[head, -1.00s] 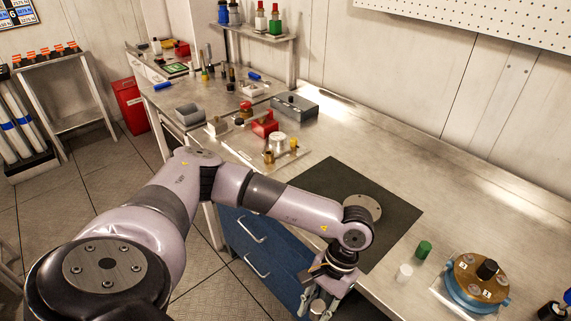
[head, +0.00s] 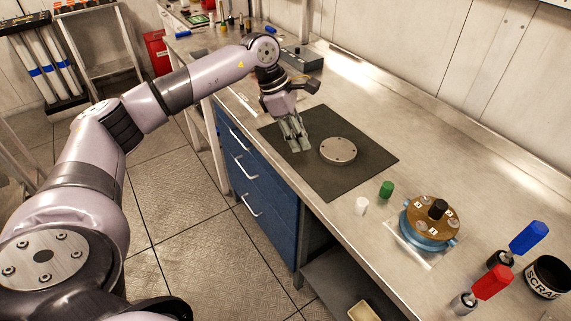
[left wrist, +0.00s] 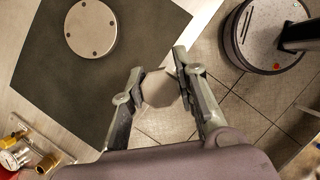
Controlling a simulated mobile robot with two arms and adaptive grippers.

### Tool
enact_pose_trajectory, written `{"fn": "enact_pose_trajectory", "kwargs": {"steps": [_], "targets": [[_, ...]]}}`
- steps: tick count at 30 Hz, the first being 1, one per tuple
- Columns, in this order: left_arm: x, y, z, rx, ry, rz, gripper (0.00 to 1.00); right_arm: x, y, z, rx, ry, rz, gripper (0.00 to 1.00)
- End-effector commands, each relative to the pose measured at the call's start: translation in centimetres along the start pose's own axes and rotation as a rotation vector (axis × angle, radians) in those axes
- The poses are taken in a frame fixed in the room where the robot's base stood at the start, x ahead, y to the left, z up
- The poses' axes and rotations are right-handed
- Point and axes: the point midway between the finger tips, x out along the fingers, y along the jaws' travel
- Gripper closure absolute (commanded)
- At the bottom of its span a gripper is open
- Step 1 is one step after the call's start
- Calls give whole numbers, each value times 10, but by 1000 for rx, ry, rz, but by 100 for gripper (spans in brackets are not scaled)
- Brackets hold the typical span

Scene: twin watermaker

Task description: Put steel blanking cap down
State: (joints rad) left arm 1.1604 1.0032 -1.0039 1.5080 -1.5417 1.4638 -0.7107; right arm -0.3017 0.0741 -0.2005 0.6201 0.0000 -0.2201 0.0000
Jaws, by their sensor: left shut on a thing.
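My left gripper (head: 295,145) is over the left part of the dark mat (head: 350,180), pointing down. In the left wrist view its fingers (left wrist: 158,82) are shut on a small grey steel cap (left wrist: 160,92). The cap appears beyond the mat's edge in that view; its height above the bench is hard to tell. In the head view the cap is hidden or too small to make out. A round steel disc with small holes (head: 338,151) lies flat on the mat, right of the gripper and apart from it; it also shows in the left wrist view (left wrist: 91,28). My right gripper is out of view.
A white cap (head: 361,205) and a green cap (head: 386,189) stand near the mat's front right corner. A blue and brown round housing (head: 430,222) sits farther right. The mat around the disc is clear.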

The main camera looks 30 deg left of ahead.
Motion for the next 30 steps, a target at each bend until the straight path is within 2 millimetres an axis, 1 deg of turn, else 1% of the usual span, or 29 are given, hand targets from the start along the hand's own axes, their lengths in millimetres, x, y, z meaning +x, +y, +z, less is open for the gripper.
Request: {"fn": "enact_pose_trajectory", "kwargs": {"steps": [1, 3, 6, 10, 13, 15, 17, 27, 30], "targets": [[-16, 14, 0, -113, -4, 55, 100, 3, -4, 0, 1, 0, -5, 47], [-36, 30, 0, -267, -5, 119, 100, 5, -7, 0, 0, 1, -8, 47], [-61, 47, -2, -451, -5, 194, 100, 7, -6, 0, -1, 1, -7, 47], [-83, 60, -5, -614, -3, 259, 100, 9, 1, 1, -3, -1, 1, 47], [-89, 65, -8, -678, 0, 283, 100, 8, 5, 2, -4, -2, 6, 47], [-84, 66, -12, -697, 3, 288, 100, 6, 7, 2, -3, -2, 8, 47], [-74, 66, -17, -702, 5, 288, 100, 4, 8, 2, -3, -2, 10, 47], [8, 65, -52, -698, 5, 285, 100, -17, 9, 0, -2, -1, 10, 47], [29, 65, -60, -698, 3, 287, 100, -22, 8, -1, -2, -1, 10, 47]]}}
